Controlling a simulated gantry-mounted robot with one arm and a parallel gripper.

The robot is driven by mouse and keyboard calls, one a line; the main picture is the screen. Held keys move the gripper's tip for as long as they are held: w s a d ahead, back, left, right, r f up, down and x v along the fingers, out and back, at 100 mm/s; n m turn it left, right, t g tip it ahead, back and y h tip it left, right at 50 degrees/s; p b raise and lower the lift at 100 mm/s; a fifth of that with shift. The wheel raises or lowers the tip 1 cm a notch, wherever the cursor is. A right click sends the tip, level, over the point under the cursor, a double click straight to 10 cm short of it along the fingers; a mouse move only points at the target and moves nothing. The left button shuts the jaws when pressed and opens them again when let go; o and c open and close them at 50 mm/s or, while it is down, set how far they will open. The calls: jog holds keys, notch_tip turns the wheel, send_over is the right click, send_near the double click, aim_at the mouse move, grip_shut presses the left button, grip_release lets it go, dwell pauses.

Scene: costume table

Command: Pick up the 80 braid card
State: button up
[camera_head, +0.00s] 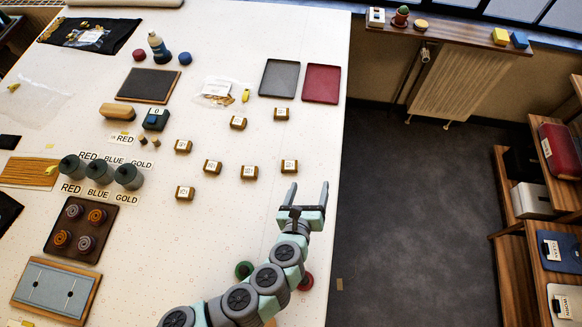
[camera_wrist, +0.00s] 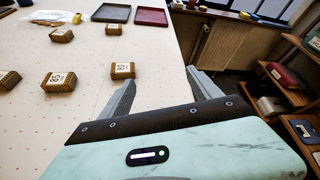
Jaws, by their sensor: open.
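Several small brown braid cards with white number labels lie on the white table. The nearest card (camera_head: 289,166) is just beyond my gripper's left finger, and in the wrist view this card (camera_wrist: 123,72) sits left of the jaws. Others include a card (camera_head: 249,172) to its left, a card (camera_head: 212,167), a card (camera_head: 185,193), a card (camera_head: 183,147), a card (camera_head: 238,122) and a card (camera_head: 281,114). The labels are too small to tell which is 80. My gripper (camera_head: 308,187) is open and empty near the table's right edge; its fingers also show in the wrist view (camera_wrist: 160,80).
A grey tray (camera_head: 279,77) and a red tray (camera_head: 322,83) lie at the back right. Grey canisters (camera_head: 100,171) and a spool board (camera_head: 81,229) stand at the left. A green round thing (camera_head: 244,270) and a red one (camera_head: 306,282) are beside my arm.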

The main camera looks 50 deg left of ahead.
aim_at(290, 165)
jog(key=s+a, duration=0.1)
jog(key=s+a+f+m+g+y, duration=0.1)
jog(key=s+a+g+y+b, duration=0.1)
jog(key=a, duration=0.1)
jog(key=shift+s+f, duration=0.25)
jog(key=shift+s, duration=0.15)
jog(key=shift+w+a+f, duration=0.1)
jog(key=shift+w+a, duration=0.05)
jog(key=shift+a, duration=0.15)
jog(key=b+x, duration=0.1)
jog(key=x, duration=0.9)
jog(key=shift+a, duration=0.1)
jog(key=c, duration=1.4)
